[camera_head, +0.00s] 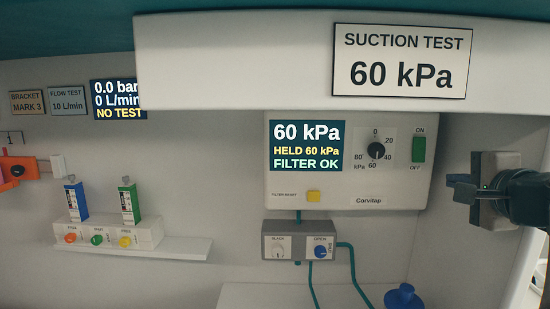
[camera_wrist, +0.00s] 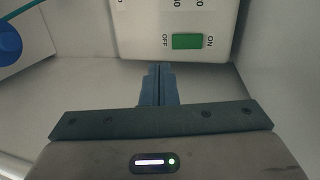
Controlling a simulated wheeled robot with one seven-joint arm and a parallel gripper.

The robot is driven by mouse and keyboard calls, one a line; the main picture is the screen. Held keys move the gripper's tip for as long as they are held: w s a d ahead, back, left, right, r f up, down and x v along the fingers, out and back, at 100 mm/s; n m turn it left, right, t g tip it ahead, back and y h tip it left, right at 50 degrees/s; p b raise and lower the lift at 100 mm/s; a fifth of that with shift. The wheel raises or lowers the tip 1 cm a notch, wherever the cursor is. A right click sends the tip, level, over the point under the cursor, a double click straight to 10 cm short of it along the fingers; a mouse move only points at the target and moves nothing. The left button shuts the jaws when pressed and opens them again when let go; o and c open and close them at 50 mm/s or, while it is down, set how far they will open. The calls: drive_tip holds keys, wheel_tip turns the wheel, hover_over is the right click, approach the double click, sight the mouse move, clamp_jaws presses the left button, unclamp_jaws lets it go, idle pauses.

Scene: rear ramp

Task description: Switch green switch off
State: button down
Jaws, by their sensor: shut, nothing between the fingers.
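The green switch (camera_head: 418,149) is a rocker on the right side of the white suction unit (camera_head: 250,183), with ON printed above it and OFF below. In the wrist view the green switch (camera_wrist: 187,41) lies sideways, with OFF at its left and ON at its right. I cannot tell which end is pressed in. My gripper (camera_head: 452,185) is shut and empty, to the right of the unit and a little lower than the switch. In the wrist view my gripper (camera_wrist: 158,70) points towards the unit's edge near the OFF side, apart from the switch.
A dial (camera_head: 376,150) and a lit display (camera_head: 307,145) are left of the switch. A grey valve box (camera_head: 270,240) with hoses hangs below the unit. An overhead panel (camera_head: 230,60) juts out above. A blue knob (camera_head: 403,296) stands low down.

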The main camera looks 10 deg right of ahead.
sight(423, 163)
drive_tip(key=shift+s+d+r+m+h, duration=0.55)
drive_tip(key=shift+d+r, duration=0.2)
drive_tip(key=shift+r, duration=0.1)
drive_tip(key=shift+w, duration=0.1)
drive_tip(key=p+x, duration=0.2)
drive_tip(key=x, duration=1.2)
drive_tip(key=shift+a+r, duration=0.1)
